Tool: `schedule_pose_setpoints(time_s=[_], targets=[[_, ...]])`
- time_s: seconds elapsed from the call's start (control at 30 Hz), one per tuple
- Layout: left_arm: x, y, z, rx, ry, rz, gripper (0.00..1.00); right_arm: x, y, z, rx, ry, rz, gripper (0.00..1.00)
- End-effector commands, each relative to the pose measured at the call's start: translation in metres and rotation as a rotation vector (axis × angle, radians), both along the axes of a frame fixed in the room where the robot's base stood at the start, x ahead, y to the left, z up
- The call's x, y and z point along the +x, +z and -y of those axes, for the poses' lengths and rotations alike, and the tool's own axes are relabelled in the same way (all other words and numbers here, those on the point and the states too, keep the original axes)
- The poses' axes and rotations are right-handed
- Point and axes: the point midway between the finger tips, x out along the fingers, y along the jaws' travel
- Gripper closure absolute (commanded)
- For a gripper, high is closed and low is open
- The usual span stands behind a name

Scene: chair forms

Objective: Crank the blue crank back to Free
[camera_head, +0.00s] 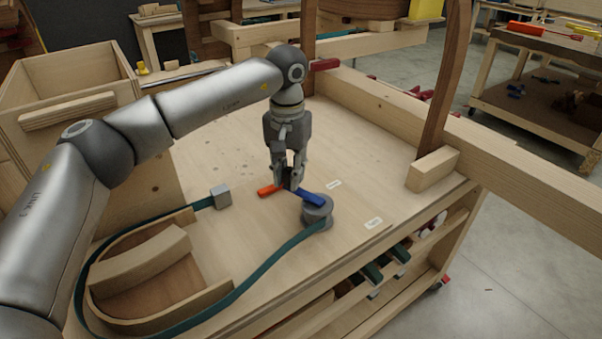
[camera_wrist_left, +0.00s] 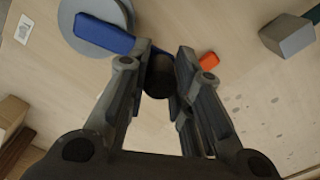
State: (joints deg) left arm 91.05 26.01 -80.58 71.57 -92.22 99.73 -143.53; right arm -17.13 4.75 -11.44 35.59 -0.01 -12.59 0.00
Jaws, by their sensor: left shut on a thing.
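The blue crank (camera_head: 308,197) is a flat bar on top of a round grey drum (camera_head: 319,212) on the wooden bench. It also shows in the left wrist view (camera_wrist_left: 104,34), running from the drum toward my fingers. My left gripper (camera_head: 290,182) points down and is shut on a dark upright knob (camera_wrist_left: 160,80) at the crank's outer end. Two small white labels, one (camera_head: 334,184) behind the drum and one (camera_head: 373,223) to its right, lie on the bench; their text is too small to read. My right gripper is out of view.
An orange handle (camera_head: 270,190) lies left of the gripper. A teal strap (camera_head: 262,270) runs from the drum around a curved wooden form (camera_head: 150,265) to a grey block (camera_head: 220,196). A wooden block with an upright post (camera_head: 432,168) stands at right.

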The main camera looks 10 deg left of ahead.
Motion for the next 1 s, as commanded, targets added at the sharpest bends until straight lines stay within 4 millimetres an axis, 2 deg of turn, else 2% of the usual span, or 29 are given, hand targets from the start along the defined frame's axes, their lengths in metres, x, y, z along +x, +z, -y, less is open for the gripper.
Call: schedule_pose_setpoints(time_s=[0.5, 0.53, 0.7, 1.0], targets=[[0.0000, 0.0004, -0.0055, 0.000, -0.011, 0.003, 1.00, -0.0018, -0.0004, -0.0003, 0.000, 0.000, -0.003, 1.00], [0.0000, 0.0004, -0.0055, 0.000, -0.011, 0.003, 0.77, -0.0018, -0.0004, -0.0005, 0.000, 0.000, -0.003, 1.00], [-0.0002, 0.0003, -0.0052, 0.000, -0.011, 0.002, 0.56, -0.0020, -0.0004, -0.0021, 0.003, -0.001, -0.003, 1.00], [-0.0004, 0.0004, -0.0050, 0.000, -0.012, 0.001, 0.54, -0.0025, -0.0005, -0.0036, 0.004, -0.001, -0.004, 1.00]])
